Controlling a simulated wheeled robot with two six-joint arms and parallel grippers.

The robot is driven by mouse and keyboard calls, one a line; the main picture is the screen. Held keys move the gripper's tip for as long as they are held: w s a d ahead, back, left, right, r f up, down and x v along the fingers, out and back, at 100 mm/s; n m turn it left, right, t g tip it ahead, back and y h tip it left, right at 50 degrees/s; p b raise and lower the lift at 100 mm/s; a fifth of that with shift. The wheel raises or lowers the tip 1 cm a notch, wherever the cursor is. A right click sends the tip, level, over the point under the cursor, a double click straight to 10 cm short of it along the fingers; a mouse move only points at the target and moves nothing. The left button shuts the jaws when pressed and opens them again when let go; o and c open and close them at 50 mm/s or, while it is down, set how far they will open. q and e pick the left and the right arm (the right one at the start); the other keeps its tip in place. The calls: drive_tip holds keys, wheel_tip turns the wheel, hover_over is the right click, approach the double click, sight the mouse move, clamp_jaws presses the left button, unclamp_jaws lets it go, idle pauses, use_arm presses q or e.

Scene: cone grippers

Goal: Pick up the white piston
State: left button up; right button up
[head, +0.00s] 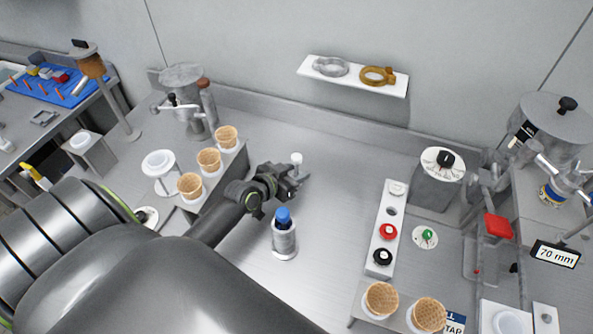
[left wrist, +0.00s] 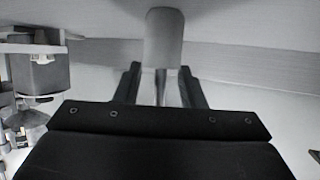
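The white piston (head: 297,159) is at the middle of the head view, its pale cap showing above the fingers of my left gripper (head: 288,182). In the left wrist view, a pale grey cylinder with a narrow stem, which looks like the piston (left wrist: 164,38), stands straight ahead of the gripper. The stem lies between the two dark fingers of my left gripper (left wrist: 161,85), and the fingers look apart, with gaps beside it. The piston's lower end is hidden. My right gripper is not in view.
A metal cylinder (head: 284,242) with a blue top stands close in front of my left gripper. Waffle cones (head: 209,160) stand in a row to its left. A white rack (head: 376,270) with red and black caps is to the right. Bare counter lies between.

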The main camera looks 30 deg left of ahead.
use_arm(q)
drive_tip(key=shift+x, duration=1.15)
drive_tip(key=shift+c, duration=0.2)
drive_tip(key=shift+s, duration=0.1)
clamp_jaws()
